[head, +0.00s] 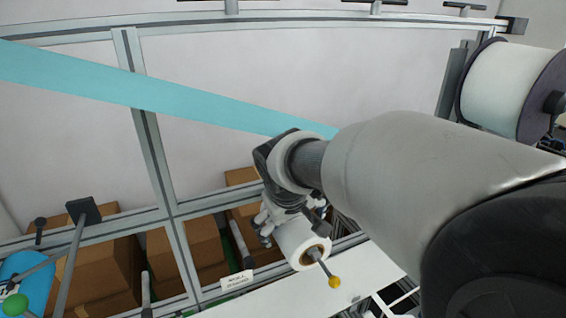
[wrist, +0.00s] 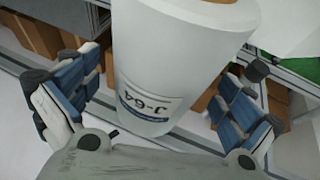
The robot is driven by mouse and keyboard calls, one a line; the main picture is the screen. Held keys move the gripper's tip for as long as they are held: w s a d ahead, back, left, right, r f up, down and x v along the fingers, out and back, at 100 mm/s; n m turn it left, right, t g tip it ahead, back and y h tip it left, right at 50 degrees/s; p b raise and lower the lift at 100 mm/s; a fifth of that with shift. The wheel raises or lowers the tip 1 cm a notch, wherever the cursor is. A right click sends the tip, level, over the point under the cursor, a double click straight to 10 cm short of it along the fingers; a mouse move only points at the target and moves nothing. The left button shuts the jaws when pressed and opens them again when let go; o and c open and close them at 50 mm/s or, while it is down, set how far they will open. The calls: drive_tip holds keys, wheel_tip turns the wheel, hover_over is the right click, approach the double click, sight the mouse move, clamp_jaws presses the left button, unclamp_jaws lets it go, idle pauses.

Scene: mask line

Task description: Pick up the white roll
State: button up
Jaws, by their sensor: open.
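The white roll (head: 301,240) sits below the end of my arm in the head view, with a brown core and a rod ending in a yellow knob (head: 334,282) at its near end. In the wrist view the white roll (wrist: 185,55) fills the middle and carries a printed "J-64" label (wrist: 150,103). My gripper (wrist: 176,65) is open, with one blue-padded finger on each side of the roll. In the wrist view a gap shows beside the right finger; contact on the left is unclear. In the head view my wrist partly hides the gripper (head: 283,222) and the roll.
A metal frame (head: 160,170) with cross bars stands around the roll. Brown boxes (head: 185,250) lie behind and below it. A light blue web (head: 150,92) crosses above. A large white spool (head: 500,85) is at upper right. A white panel (head: 270,298) lies below the roll.

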drive_tip(key=shift+w+f, duration=0.3)
drive_tip(key=shift+f, duration=0.15)
drive_tip(key=shift+s, duration=0.1)
drive_tip(key=c, duration=1.3)
